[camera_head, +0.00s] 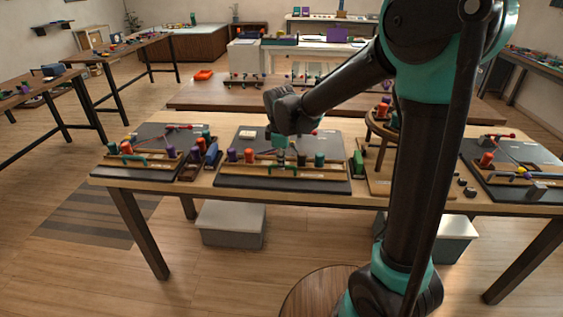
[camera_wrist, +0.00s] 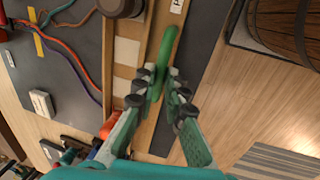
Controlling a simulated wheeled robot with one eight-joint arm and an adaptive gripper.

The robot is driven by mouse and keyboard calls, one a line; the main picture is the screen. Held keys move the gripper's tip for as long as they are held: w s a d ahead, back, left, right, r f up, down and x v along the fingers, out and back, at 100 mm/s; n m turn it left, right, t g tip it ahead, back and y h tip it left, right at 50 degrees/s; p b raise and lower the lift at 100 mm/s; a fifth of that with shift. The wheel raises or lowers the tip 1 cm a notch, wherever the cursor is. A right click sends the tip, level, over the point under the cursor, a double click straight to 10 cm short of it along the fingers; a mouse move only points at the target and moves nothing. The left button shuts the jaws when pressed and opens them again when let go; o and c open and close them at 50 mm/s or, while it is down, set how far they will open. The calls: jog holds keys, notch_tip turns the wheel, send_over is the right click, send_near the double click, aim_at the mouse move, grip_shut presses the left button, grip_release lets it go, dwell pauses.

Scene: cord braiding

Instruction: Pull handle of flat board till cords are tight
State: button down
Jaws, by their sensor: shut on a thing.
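The flat board (camera_wrist: 129,52) runs along the left of the handle in the wrist view, with pale patches on it. Its green handle (camera_wrist: 165,58) stands between my fingers. My gripper (camera_wrist: 160,95) is closed on the handle, one finger on each side. Red, purple and teal cords (camera_wrist: 76,50) run over a grey mat (camera_wrist: 62,112) on the left; their far ends are cut off. In the head view my gripper (camera_head: 281,147) is over the middle station, whose wooden front strip (camera_head: 290,172) carries several coloured pegs. My wrist hides part of that station.
A round wooden tub (camera_wrist: 285,22) is close on the right in the wrist view. A white block (camera_wrist: 42,103) lies on the mat. Similar stations stand left and right on the long table (camera_head: 205,193). Grey bins (camera_head: 231,222) sit underneath.

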jog(key=shift+s+a, duration=0.1)
jog(key=shift+s, duration=2.35)
jog(key=c, duration=1.6)
grip_release()
jog(key=shift+s, duration=0.1)
jog(key=shift+r, duration=0.1)
jog(key=r, duration=0.4)
jog(key=s+r, duration=0.1)
jog(key=r, duration=0.2)
jog(key=s+r, duration=0.1)
jog(key=r, duration=0.3)
jog(key=shift+s+r, duration=0.1)
jog(key=shift+r, duration=0.2)
